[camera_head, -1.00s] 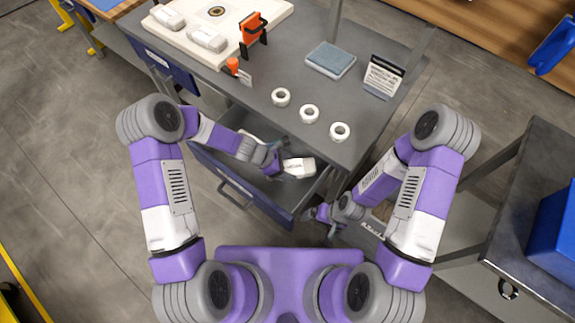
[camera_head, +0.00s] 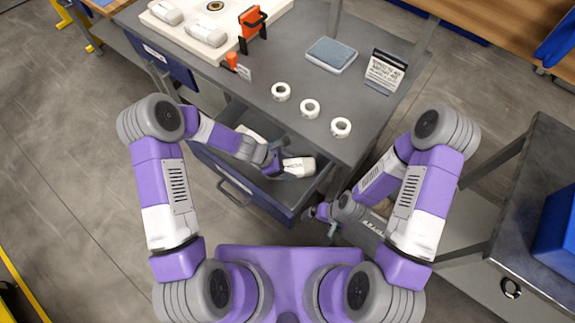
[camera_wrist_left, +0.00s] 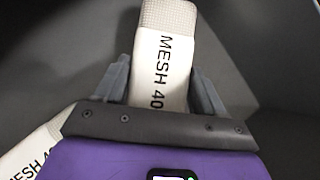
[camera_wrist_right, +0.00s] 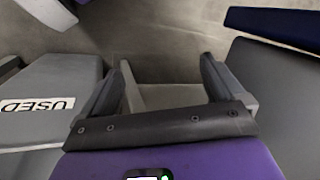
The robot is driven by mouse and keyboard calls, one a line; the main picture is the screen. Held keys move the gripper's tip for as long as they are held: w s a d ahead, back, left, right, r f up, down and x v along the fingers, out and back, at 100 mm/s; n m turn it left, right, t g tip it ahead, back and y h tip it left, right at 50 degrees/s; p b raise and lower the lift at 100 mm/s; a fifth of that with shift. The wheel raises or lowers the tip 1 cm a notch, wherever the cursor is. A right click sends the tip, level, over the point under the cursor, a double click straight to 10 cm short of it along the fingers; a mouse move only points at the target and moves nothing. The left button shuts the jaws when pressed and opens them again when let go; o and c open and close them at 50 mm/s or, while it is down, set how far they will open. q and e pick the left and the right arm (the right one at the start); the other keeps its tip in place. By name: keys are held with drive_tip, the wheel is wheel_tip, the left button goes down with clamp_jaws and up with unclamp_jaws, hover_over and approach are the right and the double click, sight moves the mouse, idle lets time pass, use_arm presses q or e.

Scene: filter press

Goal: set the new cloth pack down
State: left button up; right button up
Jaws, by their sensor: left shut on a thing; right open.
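A white cloth pack (camera_head: 299,167) with a textured end shows over the open drawer (camera_head: 236,187) under the grey bench. In the left wrist view the pack (camera_wrist_left: 162,65) reads MESH 40 and lies between both fingers. My left gripper (camera_head: 276,162) is shut on it, and its far end sticks out beyond the fingertips. I cannot tell whether the pack touches the drawer floor. A second MESH 40 pack (camera_wrist_left: 32,156) lies at the lower left of that view, partly cut off. My right gripper (camera_wrist_right: 165,80) is open and empty, low by the bench's right side (camera_head: 326,213).
A grey container labelled USED (camera_wrist_right: 40,105) is left of my right gripper. On the bench are several white rings (camera_head: 310,108), a blue-grey pad in a tray (camera_head: 331,55), a sign (camera_head: 384,70) and a white plate with packs (camera_head: 165,32). A dark cart (camera_head: 530,220) stands at right.

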use_arm(q)
drive_tip(key=shift+f, duration=0.25)
drive_tip(key=o, duration=1.2)
drive_tip(key=shift+p+v, duration=1.2)
drive_tip(key=shift+v, duration=2.6)
drive_tip(key=shift+r, duration=0.1)
